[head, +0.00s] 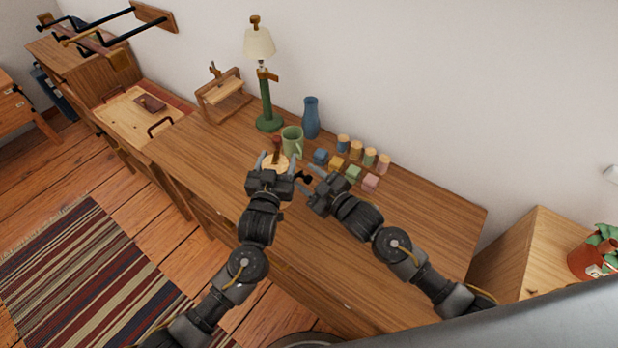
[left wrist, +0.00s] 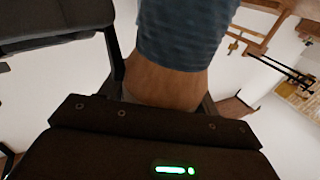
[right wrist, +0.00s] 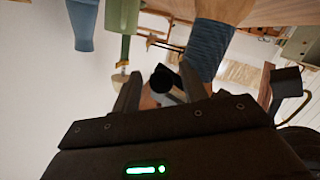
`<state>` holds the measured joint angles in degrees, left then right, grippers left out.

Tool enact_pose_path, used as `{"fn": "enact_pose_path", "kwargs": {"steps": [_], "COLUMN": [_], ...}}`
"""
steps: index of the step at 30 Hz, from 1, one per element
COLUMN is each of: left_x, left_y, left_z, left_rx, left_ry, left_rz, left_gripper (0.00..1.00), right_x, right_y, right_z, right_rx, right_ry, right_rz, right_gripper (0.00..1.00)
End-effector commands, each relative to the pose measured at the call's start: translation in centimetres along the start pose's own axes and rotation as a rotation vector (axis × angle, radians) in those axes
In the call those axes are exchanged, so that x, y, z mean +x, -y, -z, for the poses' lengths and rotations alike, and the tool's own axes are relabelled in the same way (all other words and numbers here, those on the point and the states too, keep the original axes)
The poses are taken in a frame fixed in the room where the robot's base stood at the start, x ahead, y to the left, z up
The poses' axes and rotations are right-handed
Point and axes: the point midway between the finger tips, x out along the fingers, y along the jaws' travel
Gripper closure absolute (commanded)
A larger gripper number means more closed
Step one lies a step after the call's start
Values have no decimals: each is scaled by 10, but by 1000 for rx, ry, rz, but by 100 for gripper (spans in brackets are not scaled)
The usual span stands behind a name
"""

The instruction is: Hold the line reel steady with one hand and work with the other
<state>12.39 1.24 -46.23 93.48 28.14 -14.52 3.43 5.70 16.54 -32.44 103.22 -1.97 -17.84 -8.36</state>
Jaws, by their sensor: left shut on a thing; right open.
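The line reel (head: 270,163) shows only its tan wooden top in the head view, largely hidden by my left gripper. Its blue wound line (left wrist: 185,35) and a tan wooden part show close up in the left wrist view. My left gripper (head: 277,161) is shut on the reel's wooden part. The blue line also shows in the right wrist view (right wrist: 210,48). My right gripper (head: 311,175) is open just right of the reel. A round black knob (right wrist: 161,79) appears between its fingers; I cannot tell whether they touch it.
A green mug (head: 292,139), a blue vase (head: 311,118) and a green lamp (head: 266,100) stand behind the reel. Several coloured blocks and small cylinders (head: 354,172) lie right of my right gripper. The right end of the desk (head: 440,215) is clear.

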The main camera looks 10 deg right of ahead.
Motion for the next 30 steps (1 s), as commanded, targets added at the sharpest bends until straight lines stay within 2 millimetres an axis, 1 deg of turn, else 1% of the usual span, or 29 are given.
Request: {"fn": "enact_pose_path", "kwargs": {"steps": [1,5,12,15,18,21,24,30], "left_x": [-1,-1,-1,-1,-1,-1,-1,-1], "left_y": [-1,-1,-2,-2,-2,-2,-2,-2], "left_z": [-3,-3,-3,-3,-2,-2,-2,-2], "left_rx": [-1,-2,-3,-3,-4,-4,-4,-4], "left_ry": [6,6,6,5,5,4,4,3], "left_rz": [-1,-2,-2,-3,-3,-3,-3,-3], "left_gripper": [68,68,68,68,68,68,68,68], "right_x": [-3,-20,-71,-89,-104,-114,-118,-120], "right_y": [0,1,1,0,0,0,0,0], "right_z": [-1,-2,-2,-1,-1,0,0,1], "right_rx": [0,-1,0,0,0,0,0,0], "right_ry": [1,3,2,0,0,-2,-2,-3], "right_rz": [0,1,1,0,-1,0,-1,-1], "right_gripper": [57,57,57,57,57,57,57,57]}}
